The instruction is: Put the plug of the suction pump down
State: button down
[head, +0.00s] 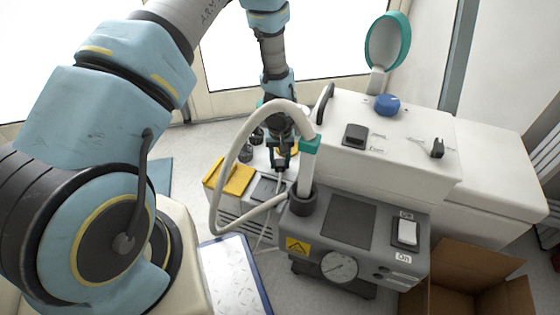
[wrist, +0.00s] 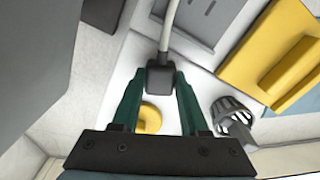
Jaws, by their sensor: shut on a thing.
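My gripper (head: 283,158) is in the middle of the head view, behind the arching hose and above a low white unit. In the wrist view its two green fingers are closed on a small dark plug (wrist: 160,76). A pale cable (wrist: 169,30) runs from the plug to the top of the picture. In the head view the plug is too small and covered to make out clearly. A white surface lies beneath the fingers; I cannot tell whether the plug touches it. Which machine is the suction pump is not clear from the pictures.
A thick pale hose (head: 222,165) arches beside my gripper. A yellow piece (head: 238,179) lies left. An open cardboard box (head: 462,290) is at lower right.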

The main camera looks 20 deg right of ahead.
jog(key=shift+f, duration=0.4)
jog(key=shift+c, duration=2.1)
grip_release()
